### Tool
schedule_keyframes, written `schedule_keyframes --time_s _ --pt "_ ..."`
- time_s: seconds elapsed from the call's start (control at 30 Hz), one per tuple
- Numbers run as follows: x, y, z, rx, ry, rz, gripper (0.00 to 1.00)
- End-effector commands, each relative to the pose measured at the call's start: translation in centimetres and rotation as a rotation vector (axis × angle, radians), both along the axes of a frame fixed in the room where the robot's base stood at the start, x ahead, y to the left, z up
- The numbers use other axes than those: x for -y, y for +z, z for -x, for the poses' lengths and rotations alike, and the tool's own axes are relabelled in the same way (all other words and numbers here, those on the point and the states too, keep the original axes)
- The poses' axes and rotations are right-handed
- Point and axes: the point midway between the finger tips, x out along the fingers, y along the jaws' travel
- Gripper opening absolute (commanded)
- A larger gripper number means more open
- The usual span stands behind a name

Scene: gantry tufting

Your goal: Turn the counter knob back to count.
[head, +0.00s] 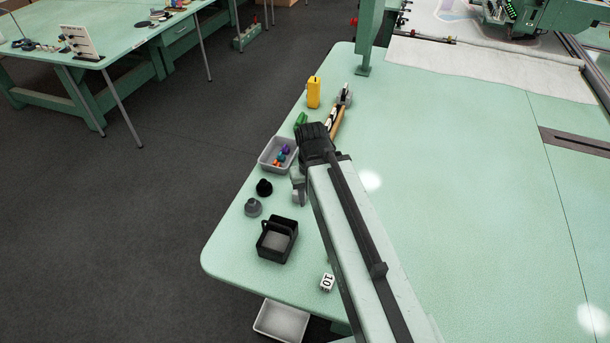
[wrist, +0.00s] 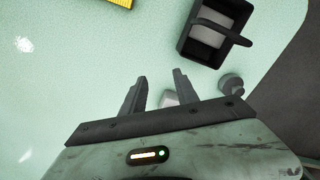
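I cannot single out the counter knob for certain. A grey round knob-like piece (head: 253,207) stands near the table's left edge, and it also shows in the wrist view (wrist: 231,84). A black round piece (head: 264,187) stands just behind it. A small white block marked 10 (head: 327,282) sits near the front edge. My gripper (head: 299,187) points down over the table, right of the round pieces. In the wrist view my gripper (wrist: 162,84) is open, its fingers apart. A small pale block (wrist: 169,100) shows between and below the fingers, partly hidden; I see no grip on it.
A black handled box (head: 277,240) stands in front of my gripper. A grey tray of coloured pieces (head: 276,154), a yellow block (head: 314,92) and a wooden-handled tool (head: 338,118) lie beyond. A pale tray (head: 281,320) hangs below the edge.

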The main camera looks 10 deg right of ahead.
Motion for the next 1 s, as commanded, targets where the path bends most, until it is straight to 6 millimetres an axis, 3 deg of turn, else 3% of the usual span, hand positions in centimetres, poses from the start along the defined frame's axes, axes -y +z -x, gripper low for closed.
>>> schedule_keyframes --time_s 0.07,0.1,0.23,0.5,0.6,0.73,1.0 --pt "0.0 0.0 0.0 0.000 0.000 0.000 0.36" --pt "0.0 0.0 0.0 0.000 -0.001 0.000 0.45" --pt "0.2 0.0 -1.7 0.002 -0.111 0.000 0.45" --pt "0.5 0.0 -10.5 0.010 -0.907 -0.009 0.45" --pt "0.6 0.0 -12.4 0.011 -1.124 -0.013 0.45" --pt "0.6 0.0 -13.3 0.011 -1.257 -0.015 0.45" --pt "0.7 -1.2 -13.2 0.011 -1.271 -0.015 0.45"
